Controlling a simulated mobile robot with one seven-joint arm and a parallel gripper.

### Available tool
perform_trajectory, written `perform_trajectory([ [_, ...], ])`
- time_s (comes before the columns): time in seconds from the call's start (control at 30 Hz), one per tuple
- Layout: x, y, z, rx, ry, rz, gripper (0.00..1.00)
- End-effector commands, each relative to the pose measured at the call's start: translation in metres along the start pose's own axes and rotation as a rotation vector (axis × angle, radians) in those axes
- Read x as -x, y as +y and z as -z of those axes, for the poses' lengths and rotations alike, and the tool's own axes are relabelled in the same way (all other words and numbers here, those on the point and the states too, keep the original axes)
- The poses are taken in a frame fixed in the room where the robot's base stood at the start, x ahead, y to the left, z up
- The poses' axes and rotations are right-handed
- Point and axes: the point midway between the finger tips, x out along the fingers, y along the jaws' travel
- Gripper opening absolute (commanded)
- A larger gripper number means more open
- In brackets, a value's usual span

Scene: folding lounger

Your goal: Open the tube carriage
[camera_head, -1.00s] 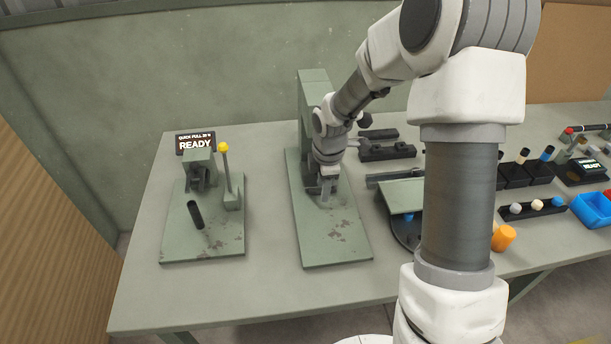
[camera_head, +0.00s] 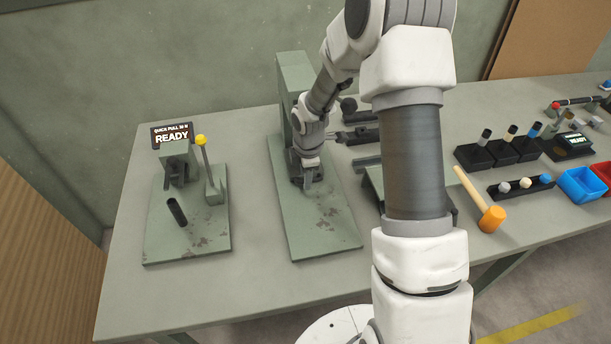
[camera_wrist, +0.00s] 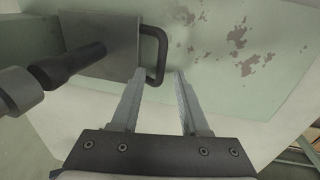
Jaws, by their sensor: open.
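The green press-like stand (camera_head: 296,100) rises from a stained green base plate (camera_head: 325,225) on the bench. In the wrist view, a grey block (camera_wrist: 103,42) sits over the plate and has a black loop handle (camera_wrist: 160,50) on its right side. It looks like the tube carriage. A dark round rod (camera_wrist: 70,65) reaches toward the block from the left. My gripper (camera_head: 308,180) is low over the plate. In the wrist view, my gripper (camera_wrist: 160,76) is open, its fingertips close to the handle's lower end. I cannot tell whether they touch it. The block is mostly hidden in the head view.
Left is another green fixture (camera_head: 190,240) with a yellow-knobbed lever (camera_head: 205,165) and a READY sign (camera_head: 172,136). Right are an orange mallet (camera_head: 490,218), black holders (camera_head: 500,152) and a blue bin (camera_head: 580,184). The front bench strip is clear.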

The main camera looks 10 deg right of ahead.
Motion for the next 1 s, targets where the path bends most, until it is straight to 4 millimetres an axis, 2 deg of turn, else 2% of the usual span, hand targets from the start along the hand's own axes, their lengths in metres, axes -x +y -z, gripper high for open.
perform_trajectory([
  [0.37, -0.006, 0.0001, 0.0001, 0.001, 0.0, 0.0, 0.43],
  [0.6, -0.0059, 0.0, 0.0001, 0.001, 0.0, 0.0, 0.0],
  [1.0, -0.0058, 0.0, 0.0001, 0.001, 0.0, 0.0, 0.0],
])
